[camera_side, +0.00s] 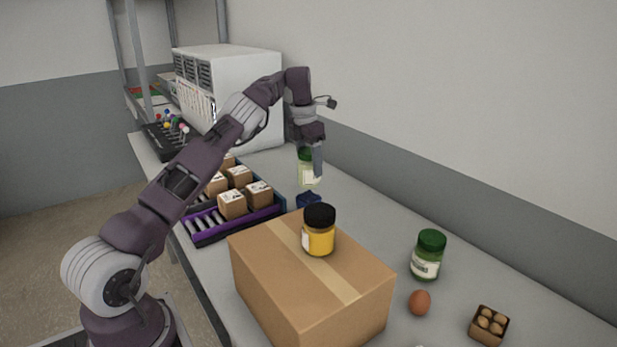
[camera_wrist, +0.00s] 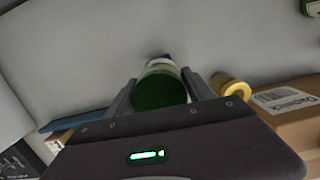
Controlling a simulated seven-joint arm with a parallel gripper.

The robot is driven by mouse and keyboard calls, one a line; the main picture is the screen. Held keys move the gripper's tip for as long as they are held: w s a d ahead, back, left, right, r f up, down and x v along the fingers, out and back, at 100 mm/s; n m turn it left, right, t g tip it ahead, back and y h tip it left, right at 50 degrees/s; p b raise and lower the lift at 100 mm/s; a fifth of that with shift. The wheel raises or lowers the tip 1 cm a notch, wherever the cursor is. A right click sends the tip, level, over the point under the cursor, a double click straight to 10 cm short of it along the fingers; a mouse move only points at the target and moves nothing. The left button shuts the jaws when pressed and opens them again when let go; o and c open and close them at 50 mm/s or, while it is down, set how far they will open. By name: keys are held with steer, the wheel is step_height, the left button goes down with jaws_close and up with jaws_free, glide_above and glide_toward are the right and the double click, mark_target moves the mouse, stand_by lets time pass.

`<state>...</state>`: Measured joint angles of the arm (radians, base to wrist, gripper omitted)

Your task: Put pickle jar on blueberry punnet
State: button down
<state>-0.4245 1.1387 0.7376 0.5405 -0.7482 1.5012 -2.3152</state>
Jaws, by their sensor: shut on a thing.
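My gripper (camera_side: 312,163) is shut on a pickle jar (camera_side: 306,176) with a green lid and pale label. The jar hangs upright over the grey counter, past the far corner of the cardboard box. In the wrist view its green lid (camera_wrist: 160,88) sits between my two fingers. The blueberry punnet (camera_side: 308,201), small and dark blue, is right below the jar in the side view. The box partly hides the punnet. I cannot tell whether jar and punnet touch. In the wrist view the jar hides most of what lies beneath it.
A cardboard box (camera_side: 290,285) bears a yellow jar with a black lid (camera_side: 319,238). A purple-edged rack (camera_side: 215,232) holds small boxes. The wall runs behind the counter.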

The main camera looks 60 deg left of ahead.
mark_target(309, 173)
steer(key=shift+f, duration=1.65)
steer(key=shift+c, duration=2)
jaws_free()
steer(key=shift+s+f, duration=0.1)
steer(key=shift+f, duration=0.05)
